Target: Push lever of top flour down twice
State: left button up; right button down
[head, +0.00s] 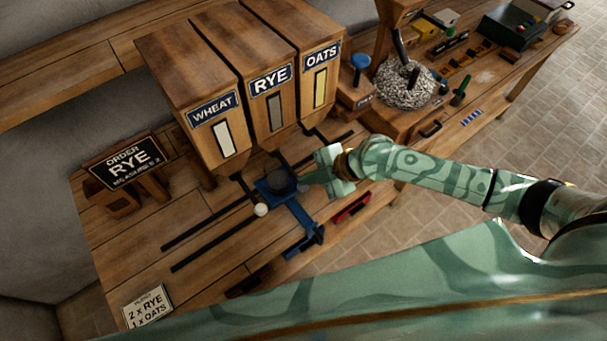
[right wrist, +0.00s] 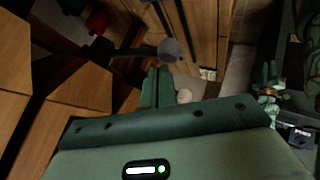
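Three wooden flour bins stand side by side: wheat (head: 190,85), rye (head: 248,75) and oats (head: 305,55). The order board (head: 127,163) reads RYE, and a card (head: 148,306) lists 2 x RYE above 1 x OATS. My right gripper (head: 310,181) is beside the cup, under the rye and oats bins. In the right wrist view its fingers (right wrist: 157,84) are together, just below a grey-knobbed lever (right wrist: 169,49); contact is unclear.
Dark rails (head: 210,222) run along the bench on both sides of the carriage. A mill with a round stone (head: 405,82) stands at the right. The front left of the bench is mostly clear.

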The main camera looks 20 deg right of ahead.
jog(key=shift+r+p, duration=1.4)
jog(key=shift+r, duration=0.45)
jog(key=shift+w+r, duration=0.1)
notch_tip(320, 180, up, 5)
jog(key=p, duration=0.4)
